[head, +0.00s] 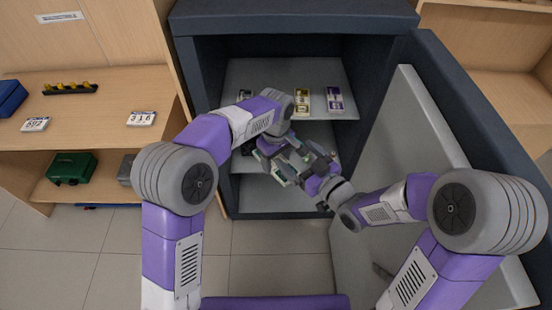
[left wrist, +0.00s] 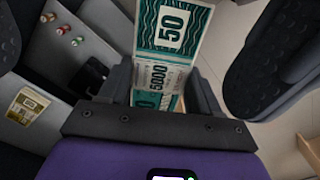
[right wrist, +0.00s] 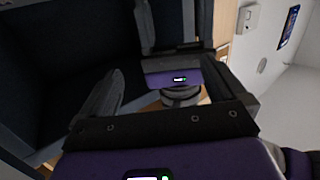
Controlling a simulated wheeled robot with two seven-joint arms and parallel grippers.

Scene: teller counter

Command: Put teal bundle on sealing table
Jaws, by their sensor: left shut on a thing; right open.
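The teal bundle (left wrist: 172,38) shows in the left wrist view, a banded stack of notes marked 50 with a 5000 band. My left gripper (left wrist: 162,78) is shut on it, with a finger on each side and most of the stack beyond the fingertips. In the head view it is hard to make out behind the grippers. My right gripper (head: 296,160) is in front of the open safe, close to the left one. In the right wrist view its fingers (right wrist: 165,88) are apart, with a purple part of my left gripper seen beyond them. I cannot identify the sealing table.
The open safe (head: 292,20) has grey shelves. A yellowish bundle (head: 303,99) and a purple bundle (head: 335,98) lie on its upper shelf. The safe door (head: 400,150) stands open at the right. Wooden shelves (head: 75,100) at the left hold number cards and a green box (head: 71,168).

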